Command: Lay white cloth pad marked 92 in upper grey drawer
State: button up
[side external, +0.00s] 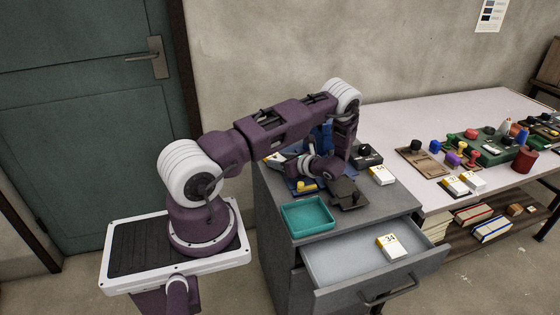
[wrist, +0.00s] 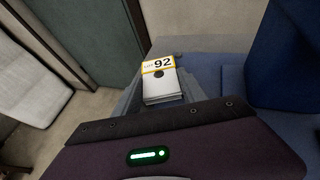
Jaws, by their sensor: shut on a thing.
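The white cloth pad marked 92 (wrist: 162,87), with a yellow-edged label, is at the tip of my gripper (wrist: 158,98) in the wrist view. The gripper is shut on it. In the side view my gripper (side external: 287,162) is low over the left back of the grey cabinet top and points left, with a small white and yellow piece of the pad (side external: 274,158) showing at its end. The upper grey drawer (side external: 340,262) is pulled open at the front. A white pad marked 34 (side external: 391,247) lies inside it, toward the right.
A teal tray (side external: 307,216) stands on the cabinet top (side external: 385,212) behind the drawer. A dark device (side external: 347,194) and another white pad (side external: 382,175) are near it. The table (side external: 400,130) at right holds several small objects. The drawer's left part is clear.

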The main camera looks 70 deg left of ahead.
jog(key=shift+f, duration=0.1)
jog(key=o, duration=1.3)
jog(key=o, duration=0.3)
jog(key=v, duration=0.7)
jog(key=shift+d, duration=0.1)
jog(key=o, duration=0.3)
jog(key=shift+w+d, duration=0.1)
